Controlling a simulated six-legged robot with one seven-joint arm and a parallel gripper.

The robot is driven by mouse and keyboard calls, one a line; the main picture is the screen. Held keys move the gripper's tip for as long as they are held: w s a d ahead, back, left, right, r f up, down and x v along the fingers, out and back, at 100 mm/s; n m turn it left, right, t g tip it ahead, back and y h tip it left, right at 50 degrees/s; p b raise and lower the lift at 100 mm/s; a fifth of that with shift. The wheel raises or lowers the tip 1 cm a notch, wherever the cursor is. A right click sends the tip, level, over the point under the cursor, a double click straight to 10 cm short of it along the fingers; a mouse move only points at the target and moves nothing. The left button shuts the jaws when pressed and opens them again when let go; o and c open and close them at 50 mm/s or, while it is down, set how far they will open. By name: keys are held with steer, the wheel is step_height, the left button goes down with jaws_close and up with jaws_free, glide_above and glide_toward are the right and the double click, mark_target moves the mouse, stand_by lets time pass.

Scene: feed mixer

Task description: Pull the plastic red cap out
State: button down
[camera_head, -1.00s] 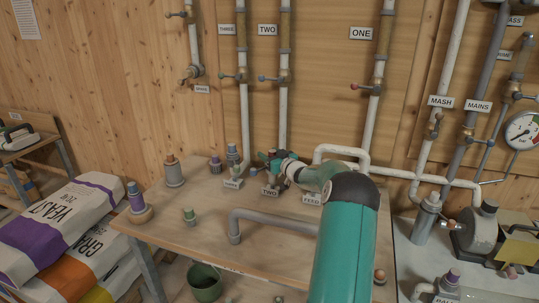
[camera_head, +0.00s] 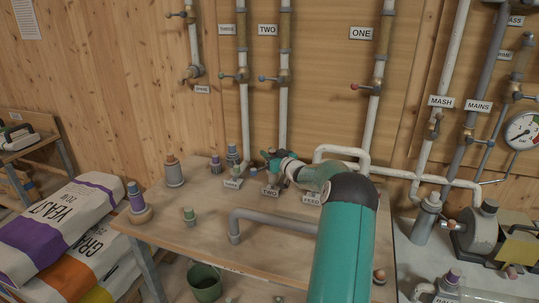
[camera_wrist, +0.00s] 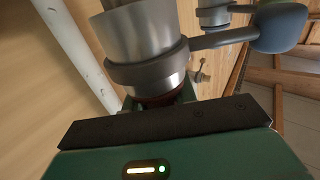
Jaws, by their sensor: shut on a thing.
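The red cap (camera_wrist: 162,98) shows in the wrist view as a dark red band at the mouth of a grey metal pipe fitting (camera_wrist: 140,45). Most of it is hidden behind my gripper's dark finger. My gripper (camera_head: 276,158) is shut on the cap, close to the pipe end. In the head view it is over the back of the bench, by the TWO label (camera_head: 270,190), and the cap cannot be made out there.
A blue-ended lever (camera_wrist: 278,28) sticks out beside the fitting. Several capped fittings, such as a grey one (camera_head: 174,171), stand on the wooden bench (camera_head: 190,235). A bent grey pipe (camera_head: 270,215) crosses its front. White pipes (camera_head: 283,120) run up the wall.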

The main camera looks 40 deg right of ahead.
steer(key=shift+r, duration=1)
steer(key=shift+r, duration=2.5)
